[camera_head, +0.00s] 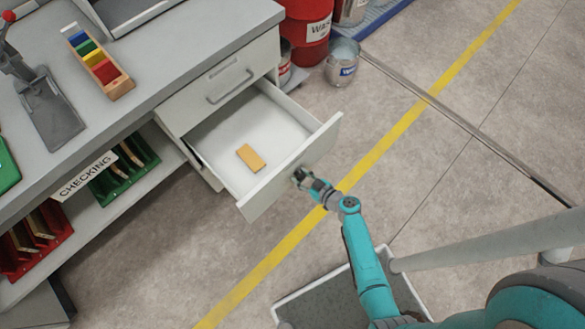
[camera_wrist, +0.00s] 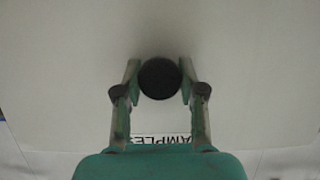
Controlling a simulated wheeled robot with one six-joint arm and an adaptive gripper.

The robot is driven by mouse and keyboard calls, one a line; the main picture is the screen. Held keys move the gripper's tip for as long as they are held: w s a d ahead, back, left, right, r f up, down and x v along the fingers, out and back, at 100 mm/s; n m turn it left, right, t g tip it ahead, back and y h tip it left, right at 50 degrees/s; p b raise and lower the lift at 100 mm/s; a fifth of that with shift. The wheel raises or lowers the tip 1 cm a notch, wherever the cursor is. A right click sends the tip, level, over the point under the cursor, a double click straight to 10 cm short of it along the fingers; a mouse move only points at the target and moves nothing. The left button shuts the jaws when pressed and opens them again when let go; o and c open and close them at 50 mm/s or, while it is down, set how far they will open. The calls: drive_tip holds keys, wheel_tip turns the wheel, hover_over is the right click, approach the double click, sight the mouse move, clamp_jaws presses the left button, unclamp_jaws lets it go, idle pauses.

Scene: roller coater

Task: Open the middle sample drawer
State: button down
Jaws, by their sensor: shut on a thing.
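The middle sample drawer (camera_head: 290,183) stands pulled well out of the grey cabinet in the head view. A small tan block (camera_head: 251,158) lies on its white floor. My gripper (camera_head: 302,177) is at the drawer's front panel. In the wrist view, my gripper's two fingers (camera_wrist: 160,82) are shut on a round dark knob (camera_wrist: 159,78) on the pale drawer front. An upside-down label reading "SAMPLES", partly hidden by my gripper, shows below the knob (camera_wrist: 162,139).
A closed drawer with a bar handle (camera_head: 230,86) is above the open one. A red bin (camera_head: 306,30) and a metal bucket (camera_head: 342,62) stand on the floor beyond. Shelves with coloured racks (camera_head: 123,170) are at left. Floor right of the drawer is clear.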

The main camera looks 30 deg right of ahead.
drive_tip(key=shift+s+d, duration=0.25)
drive_tip(key=shift+s, duration=0.55)
drive_tip(key=shift+s+d, duration=0.2)
drive_tip(key=shift+s, duration=0.55)
drive_tip(key=c, duration=0.7)
unclamp_jaws()
drive_tip(key=shift+o, duration=0.2)
drive_tip(key=v, duration=1.2)
